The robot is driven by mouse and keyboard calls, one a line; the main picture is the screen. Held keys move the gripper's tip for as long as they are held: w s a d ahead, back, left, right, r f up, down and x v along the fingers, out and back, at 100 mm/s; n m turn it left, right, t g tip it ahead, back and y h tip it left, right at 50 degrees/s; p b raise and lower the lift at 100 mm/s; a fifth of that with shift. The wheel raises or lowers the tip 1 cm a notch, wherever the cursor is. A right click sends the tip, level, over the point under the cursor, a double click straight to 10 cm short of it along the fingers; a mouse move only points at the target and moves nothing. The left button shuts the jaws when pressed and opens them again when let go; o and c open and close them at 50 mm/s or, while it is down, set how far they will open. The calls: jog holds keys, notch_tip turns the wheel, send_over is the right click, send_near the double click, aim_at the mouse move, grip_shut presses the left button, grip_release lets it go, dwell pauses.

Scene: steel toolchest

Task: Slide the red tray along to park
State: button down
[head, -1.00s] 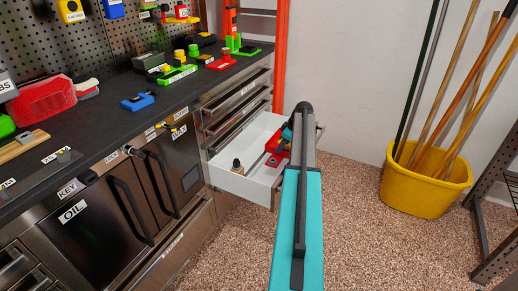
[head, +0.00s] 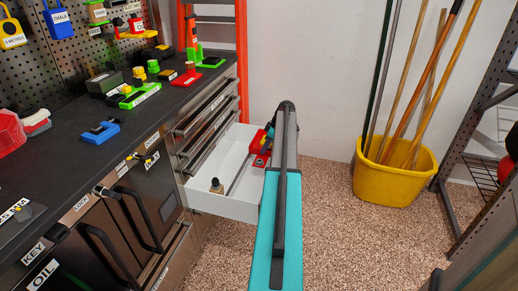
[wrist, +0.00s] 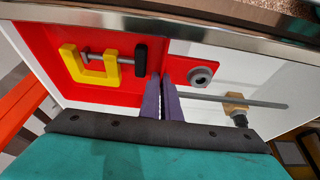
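The red tray (wrist: 108,85) lies in the open white drawer, with a yellow clamp (wrist: 92,62) in it. A red tab with a grey nut (wrist: 202,76) sticks out from its right side in the wrist view. In the head view the tray (head: 256,140) is partly hidden behind my arm. My gripper (wrist: 161,76) has its two purple fingers close together at the tray's edge, left of the nut, with nothing visible between them. Whether they touch the tray is unclear. A grey rod (wrist: 225,98) runs right from the tab towards a wooden block with a dark knob (wrist: 238,112).
The white drawer (head: 225,205) stands open from the steel chest, its front rim (wrist: 230,32) close to my gripper. The black worktop (head: 75,165) holds several tools. A yellow bucket (head: 385,182) with poles and a metal rack (head: 470,130) stand at right. Floor between is clear.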

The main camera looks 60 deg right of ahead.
jog(key=shift+w+d+r, duration=0.15)
jog(key=shift+w+d, duration=0.1)
jog(key=shift+d, duration=0.15)
jog(key=c, duration=2.3)
grip_release()
jog(key=shift+w+a, duration=0.1)
jog(key=shift+w, duration=0.05)
jog(key=shift+a, duration=0.2)
jog(key=p+v, duration=0.1)
jog(key=v, duration=1.2)
jog(key=shift+r, duration=0.3)
